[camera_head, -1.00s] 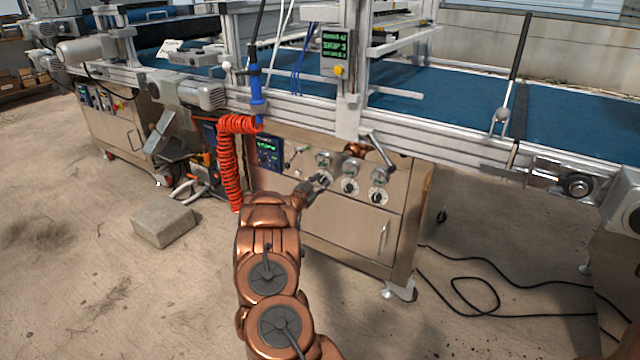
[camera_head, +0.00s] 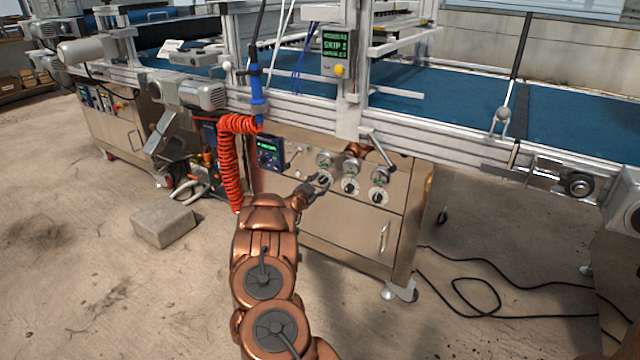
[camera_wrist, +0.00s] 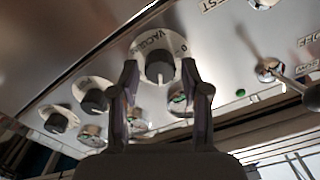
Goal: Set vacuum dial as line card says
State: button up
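The vacuum dial (camera_wrist: 159,64) is a black knob on a pale round plate with partly readable "VACU" lettering in the wrist view. A light pointer mark shows at the knob's lower edge. In the head view, the dial (camera_head: 324,180) is the leftmost of three on the cabinet front. I cannot make out a readable line card.
Two more dials (camera_head: 349,187) (camera_head: 379,196) sit to the right, with gauges above. A lever (camera_head: 377,148) stands near them. A green-text display (camera_head: 335,44) hangs above, and a blue control unit (camera_head: 269,153) sits left. A red coiled hose (camera_head: 229,165) hangs left of my arm.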

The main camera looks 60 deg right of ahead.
jog(key=shift+o, duration=0.5)
jog(key=shift+r, duration=0.1)
jog(key=shift+a, duration=0.2)
jog(key=a, duration=1.1)
jog(key=shift+s+a, duration=0.25)
jog(key=shift+s, duration=0.05)
